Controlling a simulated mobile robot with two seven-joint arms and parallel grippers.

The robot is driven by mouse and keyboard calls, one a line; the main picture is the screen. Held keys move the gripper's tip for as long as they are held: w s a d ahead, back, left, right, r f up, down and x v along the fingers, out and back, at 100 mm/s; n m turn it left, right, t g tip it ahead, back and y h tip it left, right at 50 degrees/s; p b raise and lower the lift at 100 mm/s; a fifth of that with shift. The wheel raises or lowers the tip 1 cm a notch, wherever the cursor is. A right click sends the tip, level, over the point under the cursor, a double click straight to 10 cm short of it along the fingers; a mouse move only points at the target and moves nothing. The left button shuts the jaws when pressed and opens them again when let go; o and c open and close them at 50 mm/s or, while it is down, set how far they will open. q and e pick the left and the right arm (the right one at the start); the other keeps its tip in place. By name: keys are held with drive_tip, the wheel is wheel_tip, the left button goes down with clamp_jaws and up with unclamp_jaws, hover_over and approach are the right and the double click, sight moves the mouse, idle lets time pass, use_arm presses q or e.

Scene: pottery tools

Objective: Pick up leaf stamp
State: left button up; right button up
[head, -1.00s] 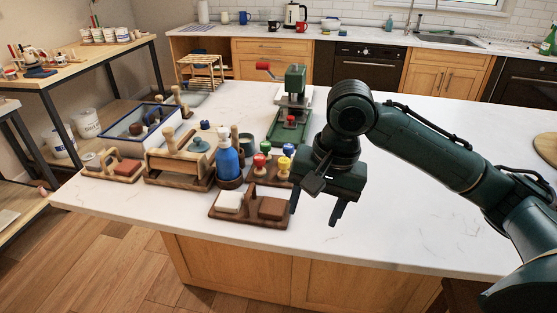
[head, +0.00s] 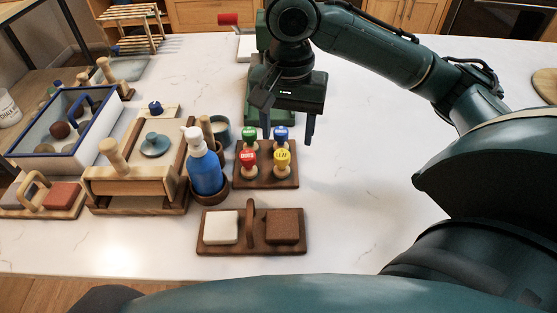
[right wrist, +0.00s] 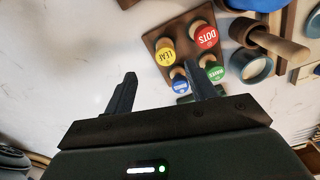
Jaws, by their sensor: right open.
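The leaf stamp has a yellow knob (head: 282,157) on a wooden handle and stands at the front right of a brown wooden stand (head: 252,180). In the right wrist view its yellow top (right wrist: 167,56) reads LEAF. Red (head: 248,158), green (head: 249,135) and blue (head: 281,134) stamps share the stand. My right gripper (head: 288,139) is open and empty, pointing down at the back of the stand, by the blue stamp. In the right wrist view the fingers (right wrist: 160,69) show near the yellow and blue knobs, holding nothing. My left gripper is not in view.
A blue bottle (head: 205,170) in a wooden holder and a teal cup (head: 221,129) stand left of the stamps. A brown tray with two blocks (head: 251,245) lies in front. A green press (head: 258,112) stands behind. The countertop to the right (head: 365,180) is clear.

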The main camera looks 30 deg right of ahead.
sight(282, 155)
wheel_tip(282, 155, down, 4)
drive_tip(key=shift+r, duration=0.1)
drive_tip(key=shift+w+a+f+b, duration=0.15)
drive_tip(key=shift+f+b, duration=0.1)
drive_tip(key=shift+f, duration=1.1)
drive_tip(key=shift+w+a+f+b, duration=0.15)
drive_tip(key=shift+f+b, duration=0.1)
drive_tip(key=shift+f, duration=1.1)
drive_tip(key=shift+c, duration=0.2)
drive_tip(key=c, duration=1)
